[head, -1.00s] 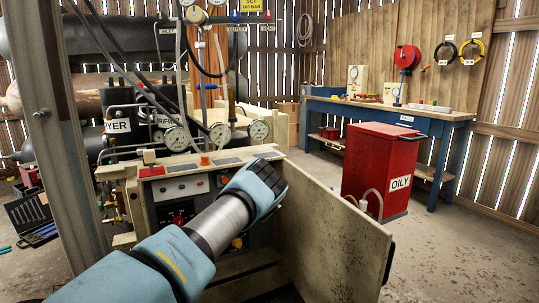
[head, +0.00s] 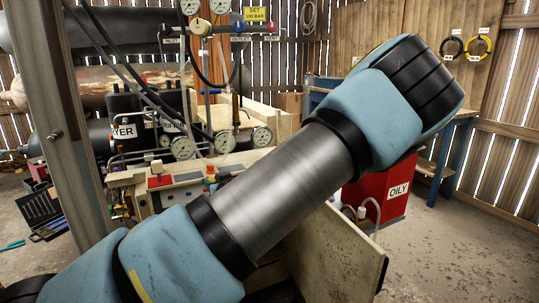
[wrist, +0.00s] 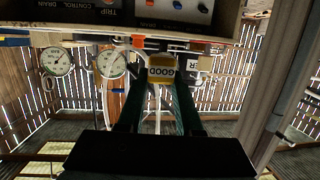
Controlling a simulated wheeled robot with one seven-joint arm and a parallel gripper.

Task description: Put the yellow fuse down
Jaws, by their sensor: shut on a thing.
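The yellow fuse (wrist: 160,72), with a white label reading GOOD, is between the fingertips of my gripper (wrist: 160,82) in the wrist view. The gripper is shut on it and holds it in the air. Its label reads upside down in that view. The head view shows only my arm; the fuse and gripper do not show there.
The control panel (wrist: 145,12) and gauges (wrist: 56,61) show in the wrist view, which is upside down. In the head view, an open cabinet door (head: 335,255) stands below my arm. A red OILY bin (head: 390,197) and blue workbench (head: 447,160) are partly hidden behind my arm. Floor at right is clear.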

